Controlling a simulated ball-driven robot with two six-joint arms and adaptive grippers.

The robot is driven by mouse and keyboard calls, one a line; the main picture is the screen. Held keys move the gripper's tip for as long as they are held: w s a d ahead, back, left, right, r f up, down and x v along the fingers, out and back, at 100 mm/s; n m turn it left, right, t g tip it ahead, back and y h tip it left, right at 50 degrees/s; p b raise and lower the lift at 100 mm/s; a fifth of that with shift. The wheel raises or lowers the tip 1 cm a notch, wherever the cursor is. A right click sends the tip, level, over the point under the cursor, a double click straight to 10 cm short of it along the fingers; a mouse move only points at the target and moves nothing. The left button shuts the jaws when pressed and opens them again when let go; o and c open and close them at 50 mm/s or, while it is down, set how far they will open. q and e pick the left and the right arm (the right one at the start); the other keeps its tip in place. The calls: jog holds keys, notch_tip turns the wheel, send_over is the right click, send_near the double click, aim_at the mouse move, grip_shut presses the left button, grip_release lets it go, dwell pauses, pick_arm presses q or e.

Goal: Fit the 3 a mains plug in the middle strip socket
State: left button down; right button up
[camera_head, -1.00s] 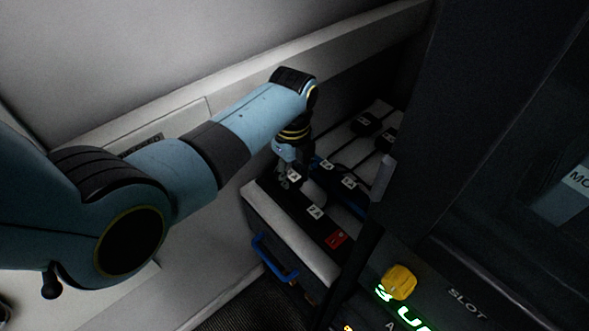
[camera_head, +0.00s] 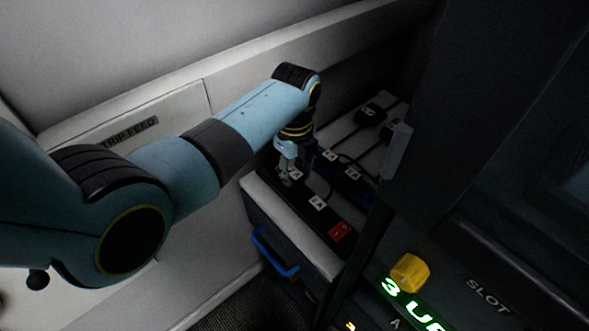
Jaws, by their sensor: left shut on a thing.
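The long black power strip (camera_head: 329,218) lies on the pale top of a cabinet, with a red switch at its near end. My left gripper (camera_head: 288,177) points down at the strip's far part, behind the switch. It is shut on a small dark plug, mostly hidden by the fingers. A white label shows right beside the fingers, and another lies nearer the switch; both are too small to read surely. I cannot tell whether the plug is seated in a socket or just above it. My right gripper is not in view.
A blue holder (camera_head: 357,188) with labelled dark pieces lies beside the strip. Cables run from there to black blocks (camera_head: 371,113) on the pale surface behind. A dark panel with a yellow knob (camera_head: 410,272) closes off the right. A blue handle (camera_head: 273,252) juts from the cabinet front.

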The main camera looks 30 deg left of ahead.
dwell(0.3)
pick_arm(q)
jog(key=shift+f+p, duration=0.1)
jog(key=shift+p, duration=0.4)
dwell(0.4)
jog(key=shift+p, duration=0.3)
dwell(0.5)
jog(key=shift+f, duration=0.3)
dwell(0.5)
jog(key=shift+f, duration=0.2)
dwell(0.3)
jog(key=shift+f+b, duration=0.6)
jog(key=shift+f, duration=0.3)
dwell(1.0)
jog(key=shift+c, duration=2)
grip_release()
